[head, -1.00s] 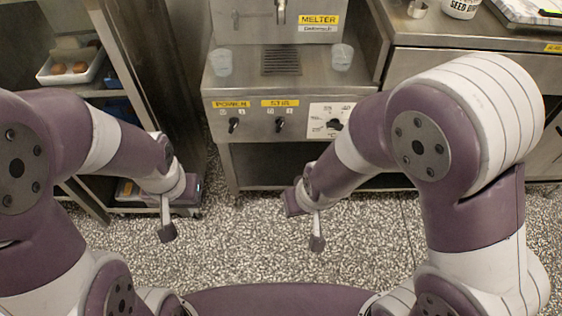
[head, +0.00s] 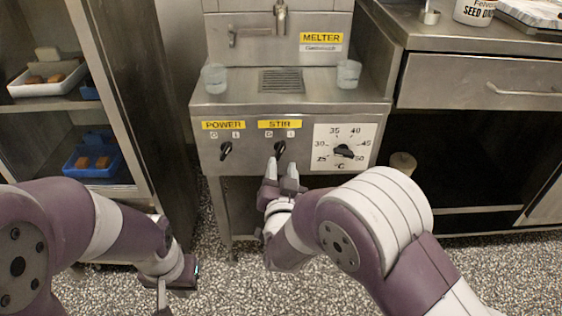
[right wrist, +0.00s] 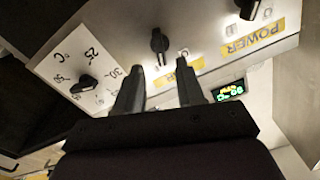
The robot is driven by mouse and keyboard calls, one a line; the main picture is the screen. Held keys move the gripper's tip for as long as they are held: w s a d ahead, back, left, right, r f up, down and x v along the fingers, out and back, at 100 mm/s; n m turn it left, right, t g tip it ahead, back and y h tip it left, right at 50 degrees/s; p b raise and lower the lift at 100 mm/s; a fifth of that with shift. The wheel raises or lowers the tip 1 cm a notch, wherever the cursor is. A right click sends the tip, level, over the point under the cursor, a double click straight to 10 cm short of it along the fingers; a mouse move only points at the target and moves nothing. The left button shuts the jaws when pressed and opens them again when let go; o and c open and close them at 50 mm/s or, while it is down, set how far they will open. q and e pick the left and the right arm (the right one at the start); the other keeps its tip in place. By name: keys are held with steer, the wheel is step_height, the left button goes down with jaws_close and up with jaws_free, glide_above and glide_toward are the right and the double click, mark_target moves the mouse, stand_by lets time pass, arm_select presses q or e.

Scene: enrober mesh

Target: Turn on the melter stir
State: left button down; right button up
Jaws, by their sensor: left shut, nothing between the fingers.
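The melter's STIR knob (head: 280,149) is a small black knob under the yellow STIR label (head: 280,124), between POWER and the temperature dial. I cannot tell its setting clearly. It shows at the top centre of the right wrist view (right wrist: 159,41). My right gripper (head: 282,167) is open just in front of and below this knob. In the right wrist view its two dark fingers (right wrist: 160,90) stand apart, with nothing between them and the knob beyond their tips. My left gripper (head: 162,298) is shut and empty, low at the left, away from the panel.
The POWER knob (head: 226,150) is left of STIR; the white temperature dial (head: 344,151) is right. Two clear cups (head: 215,77) (head: 348,73) stand on the melter. A shelf with trays (head: 48,80) is at the left. A green-lit display (right wrist: 229,91) shows in the right wrist view.

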mark_target(281, 152)
steer(key=w+b, duration=0.1)
steer(key=w, duration=0.4)
steer(key=shift+f+b, duration=0.15)
steer(key=shift+b, duration=0.15)
steer(key=shift+w, duration=0.35)
jaws_close()
steer(key=shift+m, duration=1.1)
